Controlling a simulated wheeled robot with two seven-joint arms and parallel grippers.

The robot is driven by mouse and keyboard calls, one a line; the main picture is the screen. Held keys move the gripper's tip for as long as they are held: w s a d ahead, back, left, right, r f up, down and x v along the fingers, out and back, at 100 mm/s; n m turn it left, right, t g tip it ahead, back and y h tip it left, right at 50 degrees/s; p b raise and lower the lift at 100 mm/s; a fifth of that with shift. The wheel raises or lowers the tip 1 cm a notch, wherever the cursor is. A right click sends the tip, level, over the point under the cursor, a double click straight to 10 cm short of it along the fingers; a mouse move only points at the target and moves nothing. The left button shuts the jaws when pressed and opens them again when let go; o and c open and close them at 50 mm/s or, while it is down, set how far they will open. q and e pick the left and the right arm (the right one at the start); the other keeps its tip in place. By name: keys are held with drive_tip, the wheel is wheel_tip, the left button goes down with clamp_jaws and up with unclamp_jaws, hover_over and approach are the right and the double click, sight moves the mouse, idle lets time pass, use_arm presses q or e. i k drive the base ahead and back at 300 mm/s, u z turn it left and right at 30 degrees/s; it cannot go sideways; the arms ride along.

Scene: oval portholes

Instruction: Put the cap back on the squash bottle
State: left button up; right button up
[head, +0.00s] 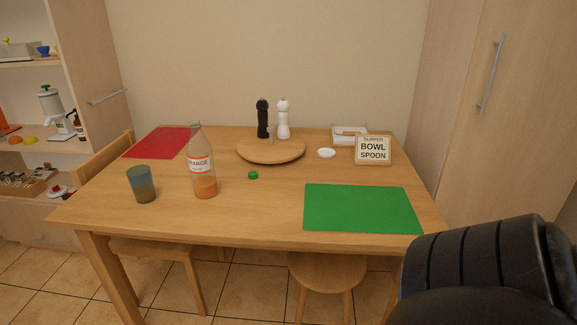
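The squash bottle (204,172) stands upright on the left half of the wooden table. It is clear with a white label reading "RANGE" in part and orange liquid low inside. Its neck is narrow, and I see no green cap on top. A small green cap (253,175) lies on the table to the right of the bottle, apart from it. A dark part of my own body fills the lower right corner. Neither of my grippers shows in the head view.
A blue glass (141,185) stands left of the bottle. A round wooden board (270,151) with black and white mills is behind the cap. The front middle is clear.

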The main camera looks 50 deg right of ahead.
sight(200, 150)
drive_tip(key=z, duration=0.9)
